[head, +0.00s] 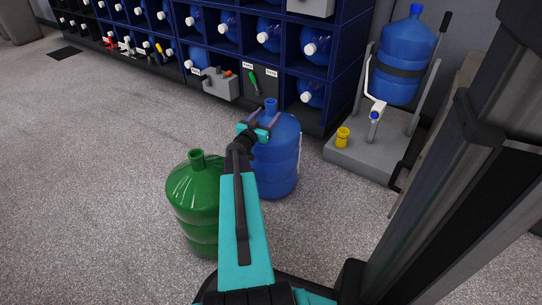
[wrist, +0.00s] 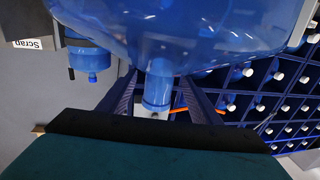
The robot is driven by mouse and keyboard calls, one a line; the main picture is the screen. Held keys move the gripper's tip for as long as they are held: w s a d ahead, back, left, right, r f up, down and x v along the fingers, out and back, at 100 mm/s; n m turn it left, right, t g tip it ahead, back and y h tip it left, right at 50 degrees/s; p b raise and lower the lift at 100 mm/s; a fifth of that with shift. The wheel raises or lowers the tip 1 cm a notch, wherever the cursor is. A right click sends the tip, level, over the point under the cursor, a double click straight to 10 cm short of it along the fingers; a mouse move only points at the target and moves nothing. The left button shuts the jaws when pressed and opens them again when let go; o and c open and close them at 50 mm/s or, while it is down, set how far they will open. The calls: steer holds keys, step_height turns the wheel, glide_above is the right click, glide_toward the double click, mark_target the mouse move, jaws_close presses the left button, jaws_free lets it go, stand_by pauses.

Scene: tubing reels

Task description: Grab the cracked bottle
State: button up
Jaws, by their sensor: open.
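A blue bottle (head: 276,160) stands upright on the floor in the head view, and its body (wrist: 180,25) fills the top of the wrist view. A green bottle (head: 197,200) stands on the floor to its left, partly hidden by my arm. My gripper (head: 265,118) is open at the top of the blue bottle. In the wrist view its two fingers lie on either side of the bottle's neck (wrist: 157,92), with gaps visible. I cannot make out a crack on either bottle.
A dark blue rack (head: 275,75) of blue bottles stands behind. A "Scrap" sign (wrist: 27,43) shows in the wrist view.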

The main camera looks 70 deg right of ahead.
steer(key=shift+s+d, duration=0.15)
steer(key=shift+d, duration=1.45)
jaws_close()
